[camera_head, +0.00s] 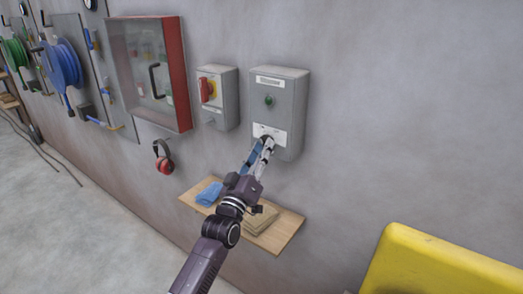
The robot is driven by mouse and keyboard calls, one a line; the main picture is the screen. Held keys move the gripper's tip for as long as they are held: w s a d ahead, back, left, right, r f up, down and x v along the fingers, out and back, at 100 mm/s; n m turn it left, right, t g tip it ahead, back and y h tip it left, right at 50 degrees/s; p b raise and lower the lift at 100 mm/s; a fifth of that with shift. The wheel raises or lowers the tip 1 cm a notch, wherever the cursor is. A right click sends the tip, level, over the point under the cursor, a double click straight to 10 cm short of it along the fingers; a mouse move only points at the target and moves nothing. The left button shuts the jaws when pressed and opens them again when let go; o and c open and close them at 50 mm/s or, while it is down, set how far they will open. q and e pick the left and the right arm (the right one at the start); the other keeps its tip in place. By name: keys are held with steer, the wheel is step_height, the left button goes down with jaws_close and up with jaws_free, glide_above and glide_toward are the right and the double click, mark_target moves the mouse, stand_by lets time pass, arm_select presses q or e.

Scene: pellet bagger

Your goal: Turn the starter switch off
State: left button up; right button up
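A grey control box (291,112) hangs on the wall, with a green round light or button (268,101) and a white label plate (269,82) whose text is too small to read. A second white plate (281,137) is low on its front. My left gripper (264,143) reaches up from below, its fingertips in front of or touching this lower plate. The fingertips cover part of the plate, so any switch there is mostly hidden. The fingers look close together, but whether they hold anything does not show. My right gripper is not in view.
A smaller grey box (229,100) with a red rotary handle (207,88) is to the left. A red-edged glass cabinet (183,75) and red ear defenders (163,160) hang further left. Below is a wooden shelf (286,231) with cloths. A yellow object (430,262) fills the lower right.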

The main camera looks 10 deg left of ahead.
arm_select(q)
steer(key=v, duration=1.2)
steer(key=shift+f, duration=0.1)
step_height(320, 180, down, 26)
steer(key=s+m+g+y+b, duration=0.1)
steer(key=s+m+g, duration=0.1)
steer(key=g, duration=0.3)
steer(key=s+a+f+g+b, duration=0.1)
steer(key=s+f+g, duration=0.1)
steer(key=s+f, duration=0.35)
steer(key=s+f+m+g+y, duration=0.1)
steer(key=s+f+g, duration=0.1)
steer(key=f, duration=0.7)
steer(key=s+a+f+g+b, duration=0.1)
steer(key=s+f, duration=0.3)
steer(key=f, duration=0.4)
steer(key=s+a+f+m+g+y, duration=0.15)
steer(key=s+f+g, duration=0.35)
steer(key=s+f, duration=1.2)
steer(key=s+a+f+m+g+b, duration=0.1)
steer(key=s+f, duration=0.3)
steer(key=s, duration=0.8)
steer(key=s+a+f+m+g, duration=0.1)
steer(key=s+f+g, duration=0.3)
steer(key=s, duration=0.9)
steer(key=shift+a+f+b, duration=0.25)
steer(key=shift+a+b, duration=0.1)
steer(key=shift+a, duration=0.05)
